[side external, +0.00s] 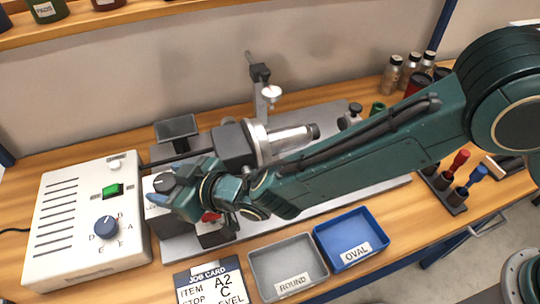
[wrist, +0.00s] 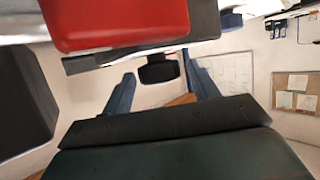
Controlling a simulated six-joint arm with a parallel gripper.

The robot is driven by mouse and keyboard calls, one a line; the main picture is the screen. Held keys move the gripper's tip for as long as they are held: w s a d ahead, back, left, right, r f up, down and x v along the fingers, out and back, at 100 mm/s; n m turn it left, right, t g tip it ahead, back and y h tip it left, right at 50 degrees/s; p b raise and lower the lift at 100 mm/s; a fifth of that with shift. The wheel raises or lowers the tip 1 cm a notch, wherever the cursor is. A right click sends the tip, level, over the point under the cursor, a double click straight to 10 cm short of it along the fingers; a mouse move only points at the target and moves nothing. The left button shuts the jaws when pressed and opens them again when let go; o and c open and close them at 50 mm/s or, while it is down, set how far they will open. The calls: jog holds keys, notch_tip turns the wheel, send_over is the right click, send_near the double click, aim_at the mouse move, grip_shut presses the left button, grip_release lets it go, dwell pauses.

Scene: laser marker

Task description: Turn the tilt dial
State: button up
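A dark grey round knob (side external: 165,182), perhaps the tilt dial, sits on a small pale block at the left end of the machine. My gripper (side external: 172,196) is right beside it, reaching in from the right; whether they touch is unclear. A blue dial (side external: 106,227) ringed by letters is on the white control box (side external: 62,262). In the wrist view my two blue fingers (wrist: 157,82) stand apart. A dark shape (wrist: 158,70) shows between their tips, with no clear contact. A red part (wrist: 115,22) fills the top of that view; a bit of red (side external: 211,216) shows under my gripper.
A green switch (side external: 113,190) is on the control box. A grey tray (side external: 262,285) marked ROUND, a blue tray (side external: 322,252) marked OVAL and a job card (side external: 208,284) lie in front. A metal cylinder (side external: 290,139) is clamped behind my arm. Bottles (side external: 391,76) stand at the back right.

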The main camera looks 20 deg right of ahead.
jog(key=c, duration=0.7)
jog(key=shift+c, duration=0.2)
jog(key=shift+s+a+f+m+t+h, duration=0.15)
jog(key=shift+m+t+h, duration=0.15)
jog(key=shift+m+h, duration=0.2)
jog(key=shift+m+t+h, duration=0.7)
jog(key=shift+m+h, duration=0.3)
jog(key=o, duration=1)
jog(key=shift+c, duration=0.2)
jog(key=shift+r, duration=0.3)
